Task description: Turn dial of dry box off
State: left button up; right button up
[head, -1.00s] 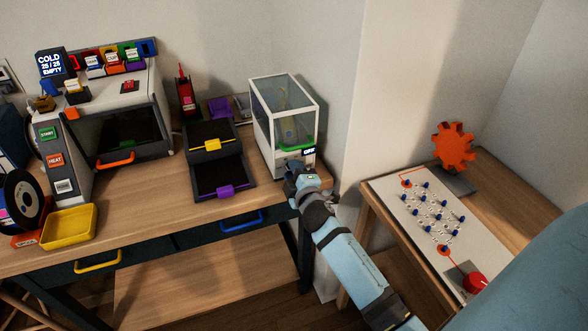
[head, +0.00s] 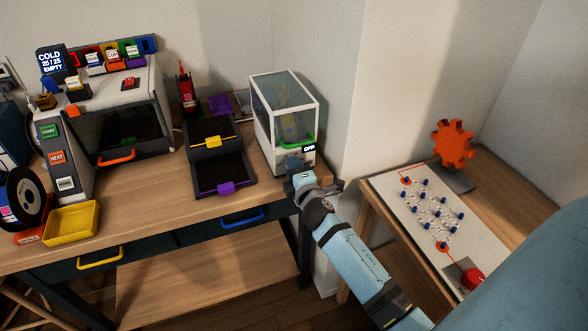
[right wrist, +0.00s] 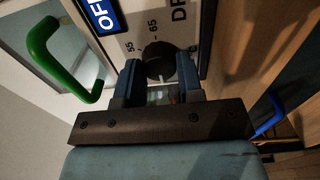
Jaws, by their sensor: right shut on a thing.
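The dry box (head: 264,127) is a white-framed case with clear panels on the table's right end. Its front has a green handle (head: 297,144) and a small display (head: 309,149). In the right wrist view the display (right wrist: 101,14) reads OFF. The black round dial (right wrist: 160,62) sits below scale marks 55 and 65, with a light mark at its lower side. My right gripper (right wrist: 160,82) is shut on the dial, one blue finger on each side. In the head view my right gripper (head: 296,165) hides the dial. My left gripper is not in view.
A black two-tier tray unit (head: 217,158) stands left of the dry box. A printer with an orange handle (head: 116,160) and a yellow bin (head: 70,223) are farther left. A side table (head: 500,205) with a pegged board and orange gear is at right.

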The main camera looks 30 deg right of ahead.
jog(key=shift+r, duration=0.2)
jog(key=o, duration=0.9)
jog(key=shift+w+f, duration=0.1)
jog(key=shift+f, duration=0.05)
jog(key=shift+s+a+f, duration=0.1)
jog(key=shift+s, duration=0.45)
jog(key=b+v, duration=0.1)
jog(key=v, duration=1.1)
jog(key=shift+s+a, duration=0.1)
jog(key=shift+s, duration=0.25)
